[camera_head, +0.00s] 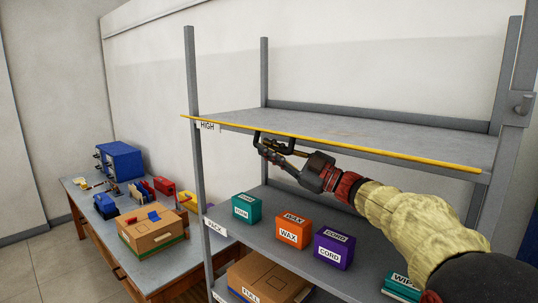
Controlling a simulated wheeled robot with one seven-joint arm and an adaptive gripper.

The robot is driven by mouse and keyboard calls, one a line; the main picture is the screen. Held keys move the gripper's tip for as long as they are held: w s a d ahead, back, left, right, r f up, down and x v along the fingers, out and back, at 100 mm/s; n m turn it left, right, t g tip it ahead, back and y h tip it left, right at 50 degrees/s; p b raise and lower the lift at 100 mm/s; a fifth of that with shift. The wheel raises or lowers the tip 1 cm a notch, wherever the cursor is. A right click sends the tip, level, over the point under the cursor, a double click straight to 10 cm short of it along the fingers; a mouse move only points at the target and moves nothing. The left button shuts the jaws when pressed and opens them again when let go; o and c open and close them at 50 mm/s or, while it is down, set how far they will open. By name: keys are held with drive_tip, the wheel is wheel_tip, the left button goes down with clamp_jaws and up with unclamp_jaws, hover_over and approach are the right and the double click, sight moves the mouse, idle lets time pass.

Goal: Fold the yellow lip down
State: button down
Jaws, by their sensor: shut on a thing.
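The yellow lip (400,160) is a long thin strip along the front edge of the upper shelf (330,121), which bears the label HIGH. It runs from the left post to the right end of the shelf. My gripper (261,141) reaches in from the lower right and is shut on the yellow lip, left of its middle. One finger shows at the lip and the other just below it. The fingers partly cover the exact contact. The lip's tilt is hard to tell at this size.
The shelf below holds a teal box (246,208), an orange WAX box (293,231) and a purple CORD box (334,248). A cardboard box (262,281) sits lower. A grey post (195,150) stands left of my gripper. A cluttered workbench (185,271) is at left.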

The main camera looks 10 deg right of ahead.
drive_tip(key=shift+w+d+f+n+g+b, duration=0.15)
drive_tip(key=shift+f+n+g+b, duration=0.25)
drive_tip(key=shift+n, duration=0.45)
drive_tip(key=shift+w+d+f+n+g+b, duration=0.15)
drive_tip(key=shift+f+n+g+b, duration=0.2)
drive_tip(key=shift+n, duration=0.5)
drive_tip(key=c, duration=1.8)
unclamp_jaws()
drive_tip(key=shift+c, duration=0.2)
drive_tip(key=shift+s, duration=0.1)
drive_tip(key=v, duration=1.2)
